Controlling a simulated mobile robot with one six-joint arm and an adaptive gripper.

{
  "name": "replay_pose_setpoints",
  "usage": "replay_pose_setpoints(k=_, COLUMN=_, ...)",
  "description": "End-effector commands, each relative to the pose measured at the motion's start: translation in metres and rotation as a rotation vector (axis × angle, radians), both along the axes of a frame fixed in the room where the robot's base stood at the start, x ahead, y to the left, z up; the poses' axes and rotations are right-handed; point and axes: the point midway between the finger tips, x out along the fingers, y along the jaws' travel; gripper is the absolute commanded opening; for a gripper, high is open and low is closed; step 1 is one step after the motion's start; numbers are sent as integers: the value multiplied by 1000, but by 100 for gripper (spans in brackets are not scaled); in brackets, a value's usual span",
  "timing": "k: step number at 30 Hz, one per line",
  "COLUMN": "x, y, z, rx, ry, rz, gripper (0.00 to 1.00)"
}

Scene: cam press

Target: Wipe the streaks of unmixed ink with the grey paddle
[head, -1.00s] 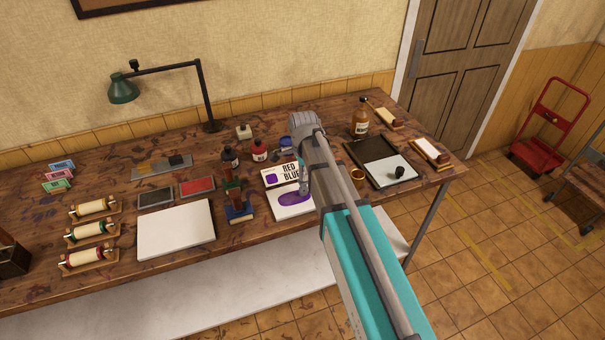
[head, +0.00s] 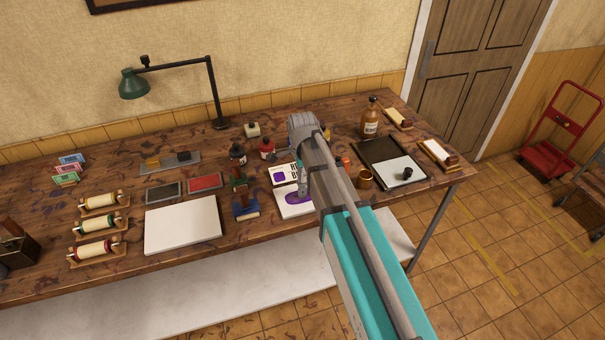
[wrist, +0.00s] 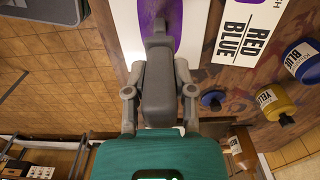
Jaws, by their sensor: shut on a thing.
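My gripper (wrist: 159,68) is shut on the grey paddle (wrist: 158,92), whose narrow end reaches over the purple ink patch (wrist: 183,12) in the wrist view. The patch lies on a white slab (wrist: 195,30), which also shows in the head view (head: 284,212). The purple ink (head: 297,198) is partly hidden there by my arm and gripper. Whether the paddle touches the ink cannot be told. The visible ink looks evenly purple; I cannot make out separate streaks. A white card reading RED BLUE (wrist: 240,30) lies beside the slab.
A blue bottle (wrist: 300,62) and a yellow bottle (wrist: 272,100) are near the card. A stamp with a blue base (head: 246,208) stands left of the slab. Further left is a large blank white slab (head: 183,225). A dark tray (head: 365,152) is at right.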

Motion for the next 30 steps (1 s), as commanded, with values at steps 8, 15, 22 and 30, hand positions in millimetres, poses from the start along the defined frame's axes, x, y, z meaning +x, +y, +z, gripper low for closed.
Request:
replay_pose_setpoints(k=8, x=-1, y=2, z=0, rx=0, ry=0, rz=0, gripper=0)
replay_pose_setpoints(k=15, x=-4, y=15, z=-1, rx=0, ry=0, rz=1, gripper=0)
replay_pose_setpoints(k=22, x=-8, y=27, z=-1, rx=1, ry=0, rz=1, gripper=0)
replay_pose_setpoints(k=30, x=-8, y=30, z=-2, rx=2, ry=1, rz=0, gripper=0)
